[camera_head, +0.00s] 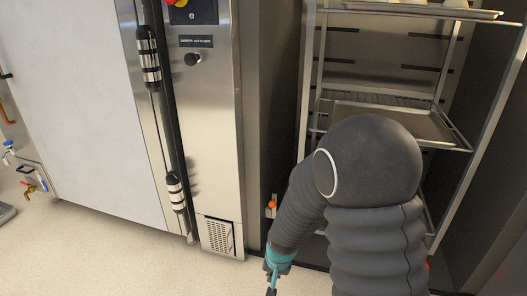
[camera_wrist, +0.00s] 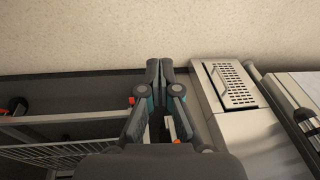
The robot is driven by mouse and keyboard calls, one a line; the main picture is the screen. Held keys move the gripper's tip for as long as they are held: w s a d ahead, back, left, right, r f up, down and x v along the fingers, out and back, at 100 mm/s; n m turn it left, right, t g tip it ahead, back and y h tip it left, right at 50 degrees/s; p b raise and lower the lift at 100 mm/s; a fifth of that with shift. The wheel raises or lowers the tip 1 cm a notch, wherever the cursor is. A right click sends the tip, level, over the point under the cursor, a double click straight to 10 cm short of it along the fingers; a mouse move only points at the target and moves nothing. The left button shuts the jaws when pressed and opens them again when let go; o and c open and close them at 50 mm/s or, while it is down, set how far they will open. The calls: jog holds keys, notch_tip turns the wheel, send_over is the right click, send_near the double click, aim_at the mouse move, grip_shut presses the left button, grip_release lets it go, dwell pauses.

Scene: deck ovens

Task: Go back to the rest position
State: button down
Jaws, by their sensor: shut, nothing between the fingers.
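My gripper shows at the bottom of the head view (camera_head: 272,290), low in front of the rack, at the end of my dark, bent arm. Only its teal wrist part and a bit of the fingers show there; the frame edge cuts off the rest. In the wrist view my gripper (camera_wrist: 159,64) has its two fingers together, with nothing between them. It points toward the pale floor (camera_wrist: 150,30). It looks apart from the rack and the oven.
A metal rack holds a tray (camera_head: 459,143) behind my arm, with another tray (camera_head: 450,11) above. The steel oven column (camera_head: 215,130) with a vent grille (camera_head: 217,236) stands left of the rack. A large oven door (camera_head: 90,110) is farther left. The floor (camera_head: 110,260) at front left is clear.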

jog(key=s+d+r+t+p, duration=0.1)
jog(key=s+d+r, duration=0.3)
jog(key=r, duration=0.8)
jog(key=s+d+r+n+t+p, duration=0.1)
jog(key=s+d+r+p, duration=0.3)
jog(key=s+r, duration=0.5)
jog(key=s+d+r+n+t+h+p, duration=0.1)
jog(key=s+d+r, duration=0.4)
jog(key=r, duration=1)
jog(key=shift+s+r+p, duration=0.25)
jog(key=shift+s+p, duration=0.5)
jog(key=shift+p, duration=0.15)
